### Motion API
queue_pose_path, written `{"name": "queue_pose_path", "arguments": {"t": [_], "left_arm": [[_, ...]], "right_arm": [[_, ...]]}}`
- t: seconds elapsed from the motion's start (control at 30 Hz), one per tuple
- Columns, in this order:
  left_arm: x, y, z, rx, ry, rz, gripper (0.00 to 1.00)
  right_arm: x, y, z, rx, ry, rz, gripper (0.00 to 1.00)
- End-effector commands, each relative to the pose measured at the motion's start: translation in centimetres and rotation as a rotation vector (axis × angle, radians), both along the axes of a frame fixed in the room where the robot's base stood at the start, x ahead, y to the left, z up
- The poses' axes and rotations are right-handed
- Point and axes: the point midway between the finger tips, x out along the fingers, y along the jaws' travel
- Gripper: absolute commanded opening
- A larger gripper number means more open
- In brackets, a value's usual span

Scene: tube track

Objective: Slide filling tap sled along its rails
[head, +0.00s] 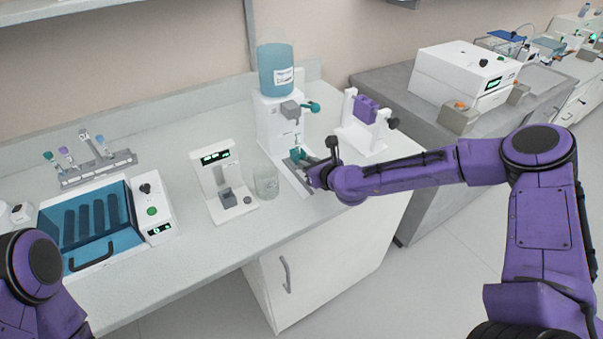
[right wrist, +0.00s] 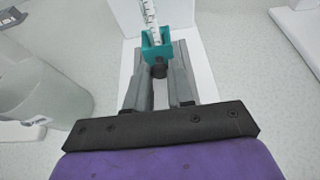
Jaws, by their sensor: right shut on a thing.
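The teal sled (head: 298,156) sits on its rails on the white base of the filling station (head: 270,125), below the tap (head: 291,108). In the right wrist view the sled (right wrist: 154,45) holds a clear tube with marks (right wrist: 149,15), upright or nearly so. A dark knob (right wrist: 159,71) sticks out from the sled's near side. My right gripper (head: 317,176) is at the front of the sled. In the wrist view its grey fingers (right wrist: 159,80) are on either side of the knob, shut on it. My left gripper is out of view.
A glass beaker (head: 266,183) stands close to the left of the station and a white device (head: 222,185) beyond it. A white stand with a purple block (head: 365,109) is to the right. The blue-lined bath (head: 90,225) and tube rack (head: 97,168) are farther left.

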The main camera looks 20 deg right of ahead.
Motion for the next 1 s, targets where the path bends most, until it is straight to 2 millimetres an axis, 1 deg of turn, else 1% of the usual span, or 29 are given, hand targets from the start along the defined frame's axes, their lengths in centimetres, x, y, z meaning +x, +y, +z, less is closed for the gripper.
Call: {"name": "queue_pose_path", "arguments": {"t": [0.3, 0.33, 0.4, 0.67, 0.77, 0.87, 1.0], "left_arm": [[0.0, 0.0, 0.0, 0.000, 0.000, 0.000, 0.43], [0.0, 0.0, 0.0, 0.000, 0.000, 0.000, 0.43], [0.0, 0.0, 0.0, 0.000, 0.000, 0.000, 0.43], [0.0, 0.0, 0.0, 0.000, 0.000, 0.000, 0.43], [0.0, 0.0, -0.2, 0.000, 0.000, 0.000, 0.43], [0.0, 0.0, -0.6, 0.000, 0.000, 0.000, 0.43], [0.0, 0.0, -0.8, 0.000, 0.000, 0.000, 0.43]], "right_arm": [[0.2, 0.0, 0.1, 0.000, -0.002, -0.001, 0.00], [0.2, 0.0, 0.2, 0.000, -0.003, -0.001, 0.29], [0.2, 0.0, 0.2, 0.000, -0.003, -0.001, 0.47], [0.1, 0.0, 0.1, 0.000, -0.001, -0.001, 0.47], [-0.5, -0.3, 0.4, 0.001, -0.003, -0.004, 0.47], [-2.3, -0.5, 1.1, 0.006, -0.003, -0.003, 0.47], [-5.4, -1.2, 2.6, 0.007, -0.005, -0.005, 0.47]]}}
